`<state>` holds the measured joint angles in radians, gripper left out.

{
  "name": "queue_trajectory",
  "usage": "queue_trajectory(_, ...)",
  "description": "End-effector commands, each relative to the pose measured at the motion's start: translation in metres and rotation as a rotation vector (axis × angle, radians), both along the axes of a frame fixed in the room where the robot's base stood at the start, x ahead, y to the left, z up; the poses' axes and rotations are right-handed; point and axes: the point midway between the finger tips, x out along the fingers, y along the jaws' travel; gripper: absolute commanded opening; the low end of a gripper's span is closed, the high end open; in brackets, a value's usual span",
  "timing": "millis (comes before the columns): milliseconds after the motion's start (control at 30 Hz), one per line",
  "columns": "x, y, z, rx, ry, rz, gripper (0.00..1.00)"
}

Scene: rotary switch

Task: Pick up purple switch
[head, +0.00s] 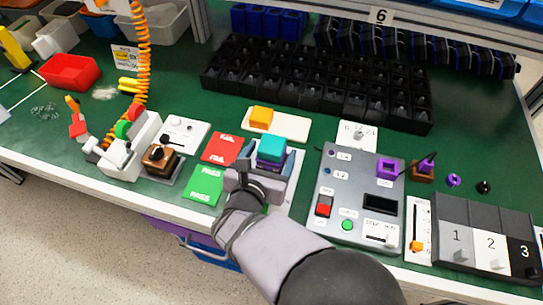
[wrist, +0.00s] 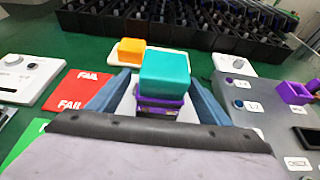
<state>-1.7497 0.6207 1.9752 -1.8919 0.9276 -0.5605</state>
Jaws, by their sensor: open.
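A purple switch (wrist: 158,103) with a dark lower part stands under a teal block (wrist: 166,68) in the wrist view. In the head view the teal block (head: 271,149) shows with a purple edge (head: 268,164) below it. My gripper (head: 262,172) is open, reaching in from the near side. In the wrist view its two blue-grey fingers stand left and right of the switch, with my gripper (wrist: 160,98) around it. Visible gaps remain beside the switch. Its base is partly hidden by my gripper.
Red FAIL (head: 222,148) and green PASS (head: 205,185) cards lie to the left. A grey test box (head: 350,200) with a purple socket (head: 387,169) stands right. An orange block (head: 261,116) sits on a white plate behind. Black bins (head: 310,80) fill the back.

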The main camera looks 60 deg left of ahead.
Motion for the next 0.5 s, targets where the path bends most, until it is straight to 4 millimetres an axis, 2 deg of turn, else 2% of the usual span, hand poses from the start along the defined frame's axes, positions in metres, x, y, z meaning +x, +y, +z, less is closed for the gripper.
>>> queue_trajectory(233, 0.022, 0.019, -0.013, -0.003, 0.0, -0.002, 0.72)
queue_trajectory(500, 0.03, 0.027, -0.018, -0.001, 0.0, 0.0, 0.72)
